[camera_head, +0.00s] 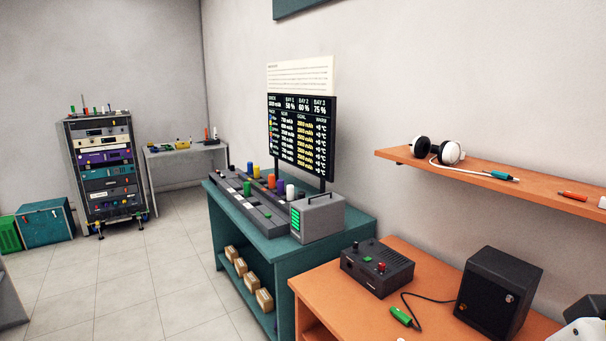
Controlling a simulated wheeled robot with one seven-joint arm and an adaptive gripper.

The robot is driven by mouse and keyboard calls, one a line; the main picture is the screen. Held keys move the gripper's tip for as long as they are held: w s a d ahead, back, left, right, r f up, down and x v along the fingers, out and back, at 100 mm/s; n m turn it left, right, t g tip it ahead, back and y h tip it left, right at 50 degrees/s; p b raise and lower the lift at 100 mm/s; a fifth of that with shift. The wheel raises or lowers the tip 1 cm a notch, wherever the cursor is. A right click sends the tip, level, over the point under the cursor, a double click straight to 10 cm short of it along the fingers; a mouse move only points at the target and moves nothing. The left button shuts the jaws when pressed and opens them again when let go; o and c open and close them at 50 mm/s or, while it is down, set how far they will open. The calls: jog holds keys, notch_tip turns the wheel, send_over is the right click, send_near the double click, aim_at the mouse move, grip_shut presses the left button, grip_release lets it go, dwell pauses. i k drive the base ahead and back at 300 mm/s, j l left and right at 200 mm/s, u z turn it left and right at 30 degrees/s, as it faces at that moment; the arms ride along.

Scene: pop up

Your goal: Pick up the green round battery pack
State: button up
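A small green round cylinder (247,188), which looks like the green battery pack, stands upright on the long dark grey rack (262,222) on the teal table (330,235). Blue (250,168), yellow (256,172), orange (271,181), purple (280,187) and white (290,192) cylinders stand near it on the rack. My gripper's fingers do not show. A white and dark shape at the bottom right corner may be part of my arm.
A grey box with green bars (318,217) stands at the rack's near end, before a dark display board (302,137). An orange bench (330,290) at front right holds a dark control box (377,267), a black speaker (497,292) and a green stick (402,316).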

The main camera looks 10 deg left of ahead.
aim_at(247, 184)
jog(key=i+j+u, duration=0.1)
jog(key=i+j, duration=0.35)
jog(key=i+j+u, duration=0.1)
jog(key=i+j, duration=0.35)
jog(key=i+j+u, duration=0.1)
jog(key=i+j, duration=0.3)
jog(key=i, duration=0.2)
jog(key=i+j+u, duration=0.1)
jog(key=i+j, duration=0.25)
jog(key=i, duration=0.2)
